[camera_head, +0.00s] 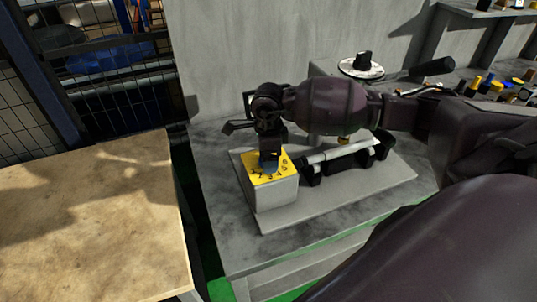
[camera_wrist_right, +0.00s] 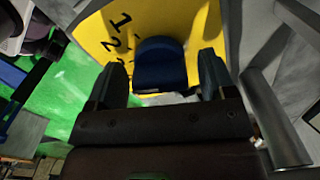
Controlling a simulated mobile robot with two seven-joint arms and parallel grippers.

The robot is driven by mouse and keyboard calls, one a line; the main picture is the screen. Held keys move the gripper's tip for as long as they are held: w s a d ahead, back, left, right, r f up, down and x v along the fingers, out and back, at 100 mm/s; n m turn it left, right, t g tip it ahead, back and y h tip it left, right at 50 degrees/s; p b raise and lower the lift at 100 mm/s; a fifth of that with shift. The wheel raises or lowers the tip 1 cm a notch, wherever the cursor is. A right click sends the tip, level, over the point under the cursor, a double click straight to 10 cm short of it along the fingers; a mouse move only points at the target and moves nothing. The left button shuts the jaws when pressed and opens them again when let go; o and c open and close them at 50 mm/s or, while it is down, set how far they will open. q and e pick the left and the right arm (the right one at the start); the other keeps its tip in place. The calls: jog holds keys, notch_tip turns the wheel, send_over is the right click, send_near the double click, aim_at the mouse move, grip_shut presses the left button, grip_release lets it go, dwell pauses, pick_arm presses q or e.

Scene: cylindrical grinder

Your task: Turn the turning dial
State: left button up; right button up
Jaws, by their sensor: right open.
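The turning dial is a dark blue knob (camera_wrist_right: 160,62) on a yellow face with black numbers (camera_wrist_right: 115,38). In the head view the yellow face (camera_head: 284,171) tops a pale box (camera_head: 273,194), and the gripper mostly covers the knob. My right gripper (camera_head: 270,158) points down at the box from above. In the right wrist view my right gripper (camera_wrist_right: 161,72) is open, with one finger on each side of the knob. Gaps show between knob and fingers, so they look apart from it. My left gripper is not in view.
The box stands on a light base plate (camera_head: 340,196) beside a cylindrical part in black holders (camera_head: 340,153). A round white disc with a black knob (camera_head: 362,66) is behind my right arm. A bare beige tabletop (camera_head: 90,220) lies at left, across a gap.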

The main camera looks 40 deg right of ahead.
jog(key=c, duration=0.9)
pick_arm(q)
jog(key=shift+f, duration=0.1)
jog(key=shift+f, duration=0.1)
